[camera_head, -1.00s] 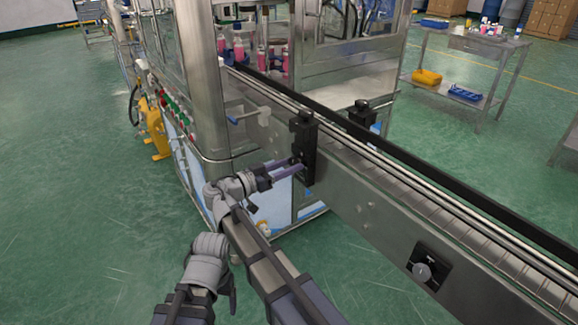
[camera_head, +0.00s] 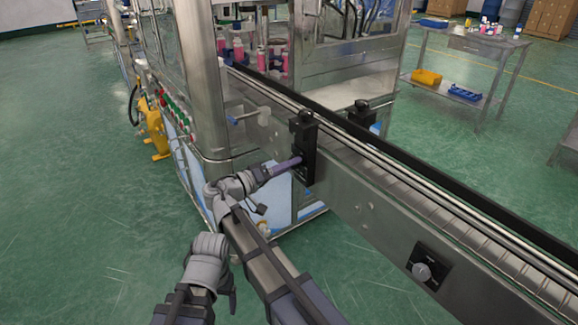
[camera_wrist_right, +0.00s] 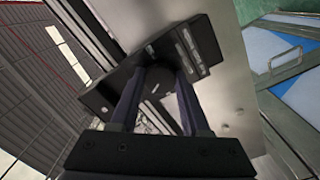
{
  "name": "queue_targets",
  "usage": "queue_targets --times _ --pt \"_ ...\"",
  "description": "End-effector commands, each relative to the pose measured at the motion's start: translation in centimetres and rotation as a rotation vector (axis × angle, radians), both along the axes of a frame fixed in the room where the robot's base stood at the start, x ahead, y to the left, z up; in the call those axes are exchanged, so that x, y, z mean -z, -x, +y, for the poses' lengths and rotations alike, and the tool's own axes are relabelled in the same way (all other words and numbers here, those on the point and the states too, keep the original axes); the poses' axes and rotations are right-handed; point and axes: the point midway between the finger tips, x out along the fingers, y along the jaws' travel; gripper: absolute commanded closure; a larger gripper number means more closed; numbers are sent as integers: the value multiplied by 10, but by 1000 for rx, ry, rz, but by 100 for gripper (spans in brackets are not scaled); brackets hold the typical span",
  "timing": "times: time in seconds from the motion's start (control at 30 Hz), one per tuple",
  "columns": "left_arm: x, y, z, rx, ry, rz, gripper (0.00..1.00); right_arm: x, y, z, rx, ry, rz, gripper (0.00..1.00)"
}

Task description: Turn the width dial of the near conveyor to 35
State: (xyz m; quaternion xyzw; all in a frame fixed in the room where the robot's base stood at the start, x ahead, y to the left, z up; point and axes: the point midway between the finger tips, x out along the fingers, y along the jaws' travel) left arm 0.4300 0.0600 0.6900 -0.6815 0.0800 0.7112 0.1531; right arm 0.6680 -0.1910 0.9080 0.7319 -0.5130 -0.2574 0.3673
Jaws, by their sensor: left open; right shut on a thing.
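The near conveyor's width dial (camera_wrist_right: 158,84) is a dark round knob on a black adjuster block (camera_head: 303,148) on the conveyor's near side wall. My right gripper (camera_head: 297,161) reaches the block from the left. In the right wrist view its two purple-grey fingers (camera_wrist_right: 158,100) stand on either side of the knob and are shut on it. A pale mark shows on the knob, but the set value cannot be read. In the head view the knob is hidden by the fingers. My left gripper (camera_head: 232,292) hangs low at the bottom, away from the conveyor, its fingers barely visible.
The conveyor (camera_head: 385,205) runs from the machine to the lower right. A second black panel with a grey knob (camera_head: 422,271) sits further along its wall. Another black clamp block (camera_head: 361,114) is on the far rail. A blue-handled fitting (camera_head: 247,116) sticks out left of the adjuster.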

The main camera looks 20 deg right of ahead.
Motion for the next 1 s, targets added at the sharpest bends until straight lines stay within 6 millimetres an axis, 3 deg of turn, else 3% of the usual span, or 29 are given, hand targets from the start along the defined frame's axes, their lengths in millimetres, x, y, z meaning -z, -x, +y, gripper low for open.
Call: queue_targets --times 0.6,1.0 --pt "-1 0 0 0 0 0 18 -1 0 0 -1 195 540 100" --pt "-1 0 0 0 0 0 18 -1 0 0 -1 282 779 100"
